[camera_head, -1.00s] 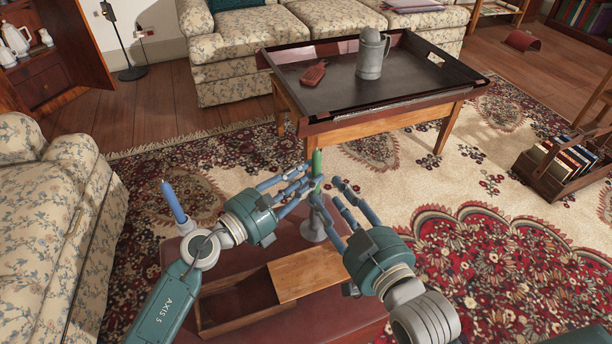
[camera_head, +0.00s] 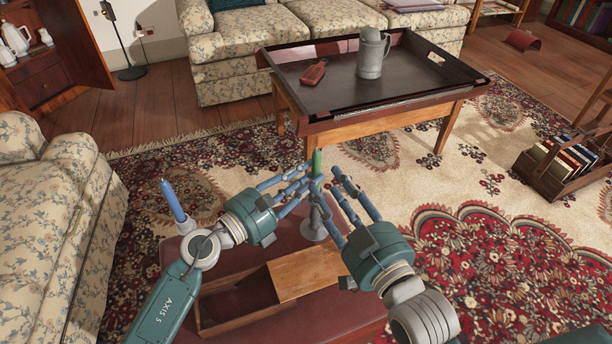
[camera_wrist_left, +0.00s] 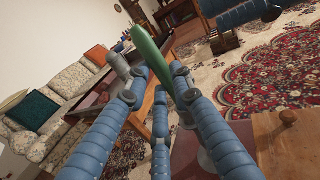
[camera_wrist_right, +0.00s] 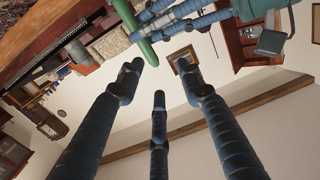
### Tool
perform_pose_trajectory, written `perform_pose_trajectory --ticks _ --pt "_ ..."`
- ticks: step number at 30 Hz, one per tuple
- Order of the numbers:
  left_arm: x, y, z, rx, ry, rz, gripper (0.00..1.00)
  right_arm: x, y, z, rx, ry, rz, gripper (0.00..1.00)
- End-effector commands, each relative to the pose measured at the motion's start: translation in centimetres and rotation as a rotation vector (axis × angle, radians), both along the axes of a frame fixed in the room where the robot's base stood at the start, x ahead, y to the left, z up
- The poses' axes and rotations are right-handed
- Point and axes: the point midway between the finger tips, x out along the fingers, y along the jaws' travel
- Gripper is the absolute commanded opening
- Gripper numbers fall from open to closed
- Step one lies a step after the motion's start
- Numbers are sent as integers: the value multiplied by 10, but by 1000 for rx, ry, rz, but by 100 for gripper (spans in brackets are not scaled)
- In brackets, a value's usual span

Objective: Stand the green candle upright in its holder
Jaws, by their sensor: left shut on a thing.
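The green candle (camera_head: 317,163) is upright in the head view, with my left gripper (camera_head: 306,185) shut on it. It also shows between the fingers in the left wrist view (camera_wrist_left: 148,52) and, at the top, in the right wrist view (camera_wrist_right: 132,24). A grey metal holder (camera_head: 315,228) stands on the dark red bench below the candle. Fingers hide the candle's lower end, so I cannot tell whether it sits in the holder. My right gripper (camera_head: 345,182) is open beside the candle, on its right, with nothing between its fingers.
A blue candle (camera_head: 173,201) stands at the bench's left end. A wooden box (camera_head: 238,303) with a partly open lid lies nearer to me on the bench (camera_head: 295,325). Beyond is a table with a black tray (camera_head: 335,97) holding a jug (camera_head: 371,55) and a red object (camera_head: 314,73).

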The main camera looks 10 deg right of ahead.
Motion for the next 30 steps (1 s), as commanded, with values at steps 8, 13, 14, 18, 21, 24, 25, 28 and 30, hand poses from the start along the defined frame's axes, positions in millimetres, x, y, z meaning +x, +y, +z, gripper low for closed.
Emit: perform_pose_trajectory --ticks 8,13,14,18,21,24,25,28,30 --pt "0 0 -1 0 0 0 0 0 1 4 6 -19 2 37" --pt "0 0 -2 0 0 0 0 0 1 8 10 -38 3 37" --pt "0 0 -2 0 0 0 0 0 2 9 11 -40 3 37" --pt "0 0 -2 0 0 0 0 1 2 11 13 -48 3 37" --pt "0 0 -2 0 0 0 0 1 2 12 13 -51 3 37" --pt "0 0 -2 0 0 0 0 1 2 12 14 -52 4 37" --pt "0 0 -2 0 0 0 0 1 2 12 14 -52 4 37" --pt "0 0 -2 0 0 0 25 1 2 12 14 -52 4 37" --pt "0 0 -2 0 0 0 39 1 2 12 14 -52 4 37"
